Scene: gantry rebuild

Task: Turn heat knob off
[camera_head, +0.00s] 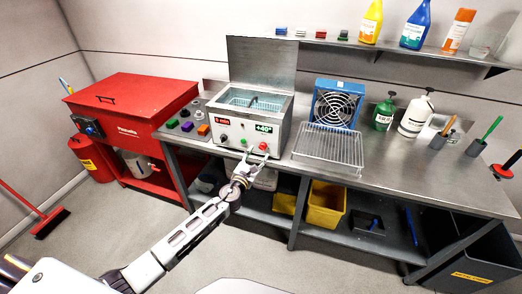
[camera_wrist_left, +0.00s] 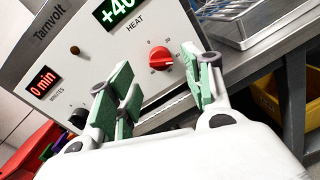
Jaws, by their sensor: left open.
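The heat knob (camera_wrist_left: 160,58) is red and round, on the front panel of a metal bath unit (camera_head: 232,133), under the word HEAT and a green display (camera_wrist_left: 118,12) reading about +40. The knob also shows in the head view (camera_head: 263,147). A red display (camera_wrist_left: 43,80) reads 0 min, with a dark minutes knob (camera_wrist_left: 79,116) below it. My left gripper (camera_head: 250,161) is just in front of the panel. In the wrist view its green-padded fingers (camera_wrist_left: 160,92) are apart, with the knob showing between and beyond them; contact is not visible. My right gripper is out of view.
The bath's lid (camera_head: 262,58) is up, with a basket inside. A wire rack (camera_head: 330,147) and blue fan (camera_head: 336,104) stand to its right on the steel bench. Coloured knobs or buttons and a red cabinet (camera_head: 130,97) are to its left.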

